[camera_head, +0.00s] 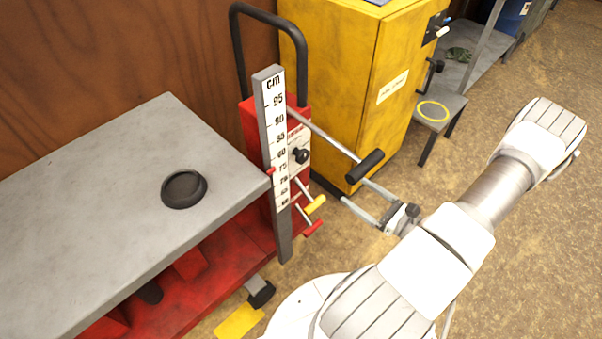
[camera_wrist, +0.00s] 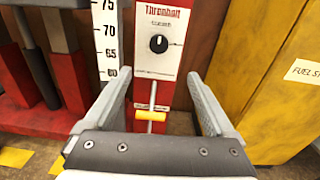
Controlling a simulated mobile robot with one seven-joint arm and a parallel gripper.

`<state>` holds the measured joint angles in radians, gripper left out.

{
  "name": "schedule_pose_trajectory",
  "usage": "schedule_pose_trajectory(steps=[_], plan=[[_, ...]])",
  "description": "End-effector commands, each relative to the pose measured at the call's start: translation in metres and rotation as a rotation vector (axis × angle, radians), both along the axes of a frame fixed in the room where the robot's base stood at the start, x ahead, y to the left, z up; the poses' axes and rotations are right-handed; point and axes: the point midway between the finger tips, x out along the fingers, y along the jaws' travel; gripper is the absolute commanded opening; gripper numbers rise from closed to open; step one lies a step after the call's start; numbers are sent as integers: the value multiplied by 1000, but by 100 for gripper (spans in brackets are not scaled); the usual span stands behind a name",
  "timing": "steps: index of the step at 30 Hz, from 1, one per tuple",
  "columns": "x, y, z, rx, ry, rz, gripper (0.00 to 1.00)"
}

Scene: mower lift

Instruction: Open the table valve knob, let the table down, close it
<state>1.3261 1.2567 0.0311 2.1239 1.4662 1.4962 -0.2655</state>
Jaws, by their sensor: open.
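The lift table (camera_head: 90,190) has a grey top and a red base. A red pointer (camera_head: 270,171) at its edge sits near the 75 mark of the cm scale (camera_head: 275,130). A round black knob (camera_head: 300,156) is on the pale panel of the red column; in the wrist view the knob (camera_wrist: 158,43) shows a white mark pointing up. A yellow-handled lever (camera_head: 315,205) and a red-handled lever (camera_head: 312,228) stick out below. My gripper (camera_head: 353,190) is open and empty, in front of the panel and apart from it. In the wrist view the knob appears beyond and between the fingertips (camera_wrist: 158,74).
A black-handled bar (camera_head: 366,166) juts from the column close to my gripper. A yellow cabinet (camera_head: 335,85) stands right of the column. A dark round ring-like object (camera_head: 184,188) lies on the table top. A black pedal (camera_head: 261,292) is low in front.

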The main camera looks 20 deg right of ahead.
Motion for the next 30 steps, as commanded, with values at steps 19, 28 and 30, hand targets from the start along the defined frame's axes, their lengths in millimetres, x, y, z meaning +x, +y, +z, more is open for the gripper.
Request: schedule_pose_trajectory(steps=[19, 28, 30], plan=[[77, 31, -7, 36, -8, -21, 90], [136, 52, -6, 35, -9, -23, 90], [146, 55, -6, 35, -8, -23, 90]])
